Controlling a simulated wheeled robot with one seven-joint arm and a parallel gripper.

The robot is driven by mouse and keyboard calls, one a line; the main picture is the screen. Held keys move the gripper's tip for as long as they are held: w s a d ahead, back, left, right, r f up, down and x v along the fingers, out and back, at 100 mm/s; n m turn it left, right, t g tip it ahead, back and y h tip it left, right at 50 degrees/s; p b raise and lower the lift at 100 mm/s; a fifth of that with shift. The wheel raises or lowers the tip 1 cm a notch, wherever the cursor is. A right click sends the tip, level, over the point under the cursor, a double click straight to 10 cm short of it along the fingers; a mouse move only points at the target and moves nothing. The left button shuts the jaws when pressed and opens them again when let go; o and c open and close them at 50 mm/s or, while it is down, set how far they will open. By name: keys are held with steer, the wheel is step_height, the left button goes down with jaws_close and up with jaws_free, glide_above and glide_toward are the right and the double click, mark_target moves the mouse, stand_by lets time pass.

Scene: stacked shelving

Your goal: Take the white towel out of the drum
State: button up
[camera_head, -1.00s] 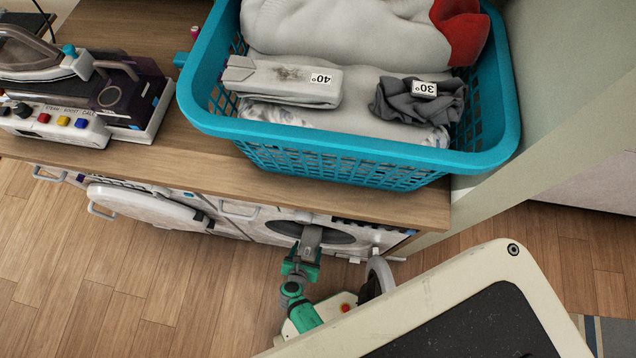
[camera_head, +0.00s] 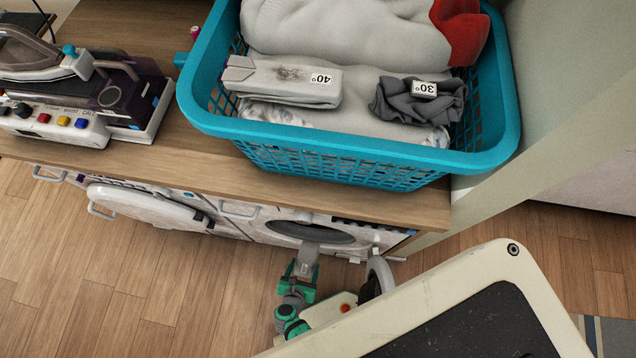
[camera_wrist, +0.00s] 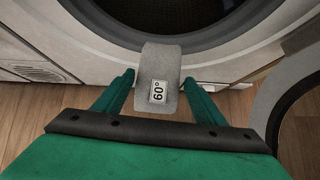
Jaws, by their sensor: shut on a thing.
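A pale grey-white towel (camera_wrist: 160,66) with a 60° label is between the two green fingers of my gripper (camera_wrist: 160,88) in the wrist view. My gripper is shut on it. The towel's far end overlaps the lower rim of the drum opening (camera_wrist: 165,15); I cannot tell whether it touches it. In the head view the towel (camera_head: 308,255) sticks out of my gripper (camera_head: 302,272), in front of the round drum opening (camera_head: 310,232) under the counter. The drum inside looks dark, and its depth is hidden.
The open door (camera_wrist: 292,112) of this machine stands right of my gripper. Another machine's round door (camera_head: 145,205) is open at left. On the counter (camera_head: 200,155) are a blue laundry basket (camera_head: 345,160) with labelled cloths and an iron (camera_head: 45,55). The floor (camera_head: 150,285) left of my arm is clear.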

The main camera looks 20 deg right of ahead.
steer(key=s+a, duration=0.6)
steer(key=s, duration=0.3)
steer(key=shift+s+a, duration=0.25)
steer(key=shift+a, duration=0.05)
stand_by(0.6)
